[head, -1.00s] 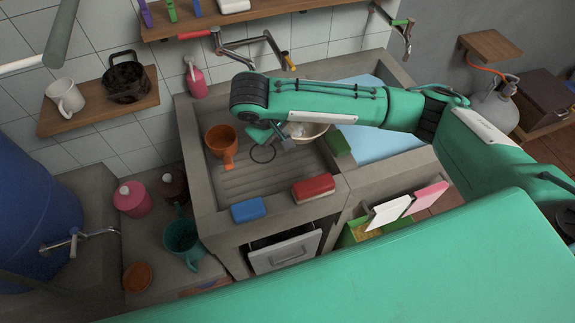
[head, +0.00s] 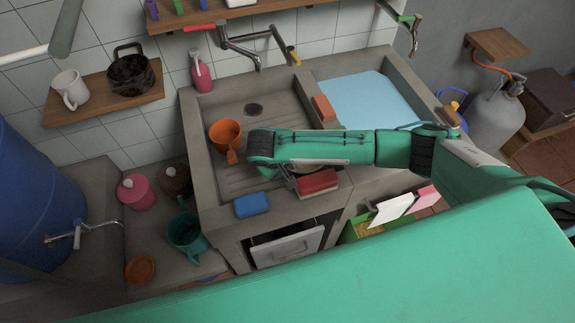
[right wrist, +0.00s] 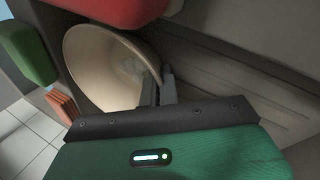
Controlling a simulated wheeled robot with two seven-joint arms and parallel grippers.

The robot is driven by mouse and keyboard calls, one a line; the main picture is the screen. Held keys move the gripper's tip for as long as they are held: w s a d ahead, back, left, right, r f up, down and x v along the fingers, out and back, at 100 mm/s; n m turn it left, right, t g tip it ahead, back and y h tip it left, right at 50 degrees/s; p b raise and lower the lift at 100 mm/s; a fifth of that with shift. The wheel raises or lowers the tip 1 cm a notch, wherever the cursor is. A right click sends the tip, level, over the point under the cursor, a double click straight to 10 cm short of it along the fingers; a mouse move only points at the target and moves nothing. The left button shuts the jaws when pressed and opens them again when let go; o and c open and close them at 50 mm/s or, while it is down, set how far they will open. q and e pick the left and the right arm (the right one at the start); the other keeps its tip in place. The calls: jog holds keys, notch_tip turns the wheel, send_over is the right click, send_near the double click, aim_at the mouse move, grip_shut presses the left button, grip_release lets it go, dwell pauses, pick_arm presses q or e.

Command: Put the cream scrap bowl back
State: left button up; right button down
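The cream scrap bowl (right wrist: 105,62) shows in the right wrist view, tilted, with a pale patch inside it. My right gripper (right wrist: 158,88) is at its rim, one finger inside and one outside, shut on the rim. In the head view my right forearm reaches across the front of the left basin and hides the bowl and nearly all of the gripper, close behind the red sponge (head: 318,183). The red sponge also shows above the bowl in the right wrist view (right wrist: 130,10). My left gripper is not in view.
An orange cup (head: 226,135) stands in the left basin (head: 270,88), whose back part around the drain is clear. An orange block (head: 324,108) is on the divider beside the blue-filled basin (head: 370,100). A blue sponge (head: 251,205) lies on the front ledge. A green block (right wrist: 32,50) is near the bowl.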

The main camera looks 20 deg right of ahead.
jog(key=shift+f, duration=0.15)
jog(key=c, duration=1.7)
grip_release()
jog(key=b+v, duration=0.1)
jog(key=v, duration=1.1)
jog(key=shift+d, duration=0.1)
